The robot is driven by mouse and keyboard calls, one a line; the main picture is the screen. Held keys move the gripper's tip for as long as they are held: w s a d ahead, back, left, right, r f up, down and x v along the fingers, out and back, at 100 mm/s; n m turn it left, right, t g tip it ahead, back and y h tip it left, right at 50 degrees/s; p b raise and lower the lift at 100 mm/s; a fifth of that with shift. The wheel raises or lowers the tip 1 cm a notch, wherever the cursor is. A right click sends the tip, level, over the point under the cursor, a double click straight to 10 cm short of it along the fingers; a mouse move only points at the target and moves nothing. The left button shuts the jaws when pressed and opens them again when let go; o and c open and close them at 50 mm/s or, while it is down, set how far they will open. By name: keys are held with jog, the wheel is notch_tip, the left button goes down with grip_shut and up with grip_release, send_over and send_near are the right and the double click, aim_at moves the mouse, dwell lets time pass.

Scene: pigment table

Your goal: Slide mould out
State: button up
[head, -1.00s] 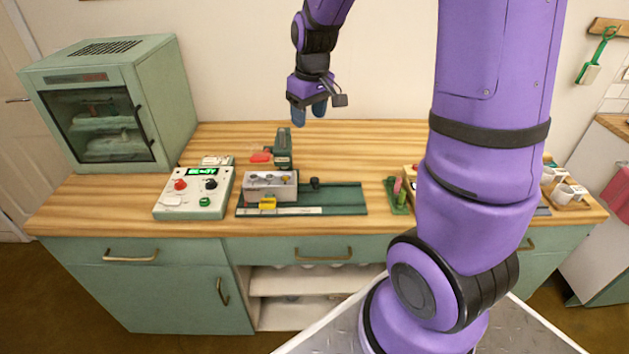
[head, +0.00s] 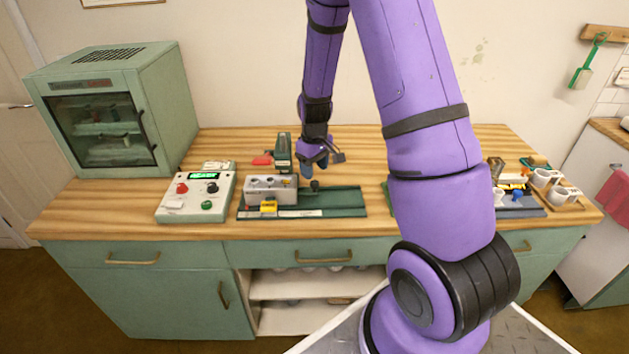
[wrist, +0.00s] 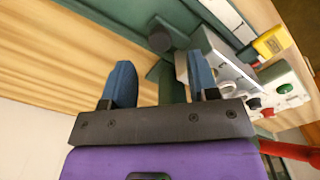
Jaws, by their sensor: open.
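The mould (head: 258,197), a grey block with round recesses in its top, sits at the left end of a green slide base (head: 345,203). A dark knob (head: 315,186) stands just right of the block; it also shows in the wrist view (wrist: 160,40). My gripper (head: 314,168) is open, its blue fingers pointing down just behind and above the knob. The right finger partly covers the mould (wrist: 222,66).
A green press post (head: 282,152) stands behind the mould. A control box (head: 197,197) is left of it, and a yellow tab (head: 268,206) is at its front. The right part of the slide base is bare. Cups (head: 543,178) stand at the far right.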

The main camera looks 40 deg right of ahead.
aim_at(315, 182)
jog(key=shift+f, duration=2.45)
jog(key=shift+c, duration=0.2)
jog(key=shift+d, duration=0.1)
grip_shut()
